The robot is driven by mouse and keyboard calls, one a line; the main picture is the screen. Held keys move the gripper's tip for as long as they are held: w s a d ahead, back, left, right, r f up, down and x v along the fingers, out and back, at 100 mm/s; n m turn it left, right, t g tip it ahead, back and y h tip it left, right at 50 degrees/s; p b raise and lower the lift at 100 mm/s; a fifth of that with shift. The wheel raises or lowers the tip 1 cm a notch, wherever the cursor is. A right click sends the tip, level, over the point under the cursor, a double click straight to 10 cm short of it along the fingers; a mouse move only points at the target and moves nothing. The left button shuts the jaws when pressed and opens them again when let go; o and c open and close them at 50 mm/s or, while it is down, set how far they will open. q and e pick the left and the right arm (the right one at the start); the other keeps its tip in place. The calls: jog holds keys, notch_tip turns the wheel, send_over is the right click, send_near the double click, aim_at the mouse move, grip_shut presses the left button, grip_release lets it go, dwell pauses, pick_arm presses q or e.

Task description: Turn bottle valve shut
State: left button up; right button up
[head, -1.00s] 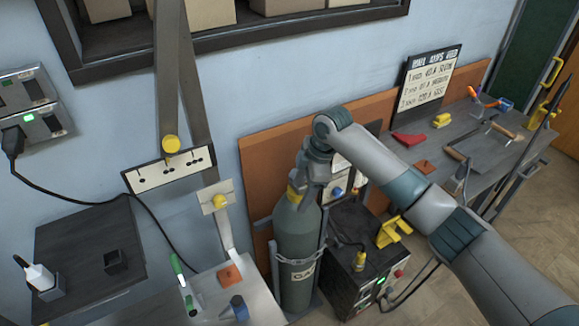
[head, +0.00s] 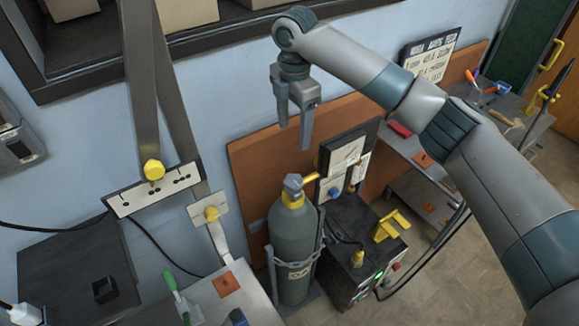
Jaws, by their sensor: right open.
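The gas bottle (head: 293,245) stands upright against the orange board, held by a bracket around its body. Its grey valve knob (head: 292,185) sits on top of a yellow collar (head: 293,201), with a yellow outlet pointing right. My right gripper (head: 294,144) is above the valve, apart from it. Its two fingers point down, open, with nothing between them. Whether the valve is shut cannot be told from this view. My left gripper is not in view.
A black welder unit (head: 352,252) with a yellow handle stands right of the bottle. An orange board (head: 255,160) is behind it. A grey bench (head: 205,296) with a green tool is at left. A wall shelf (head: 75,83) hangs above.

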aim_at(293, 180)
jog(key=f+p, duration=0.2)
jog(key=f, duration=0.3)
jog(key=f+p, duration=0.2)
jog(key=f, duration=0.3)
jog(key=f+p, duration=0.2)
jog(key=f, duration=0.4)
jog(key=shift+s, duration=0.3)
jog(key=shift+f, duration=0.6)
jog(key=c, duration=1.1)
jog(key=shift+o, duration=0.3)
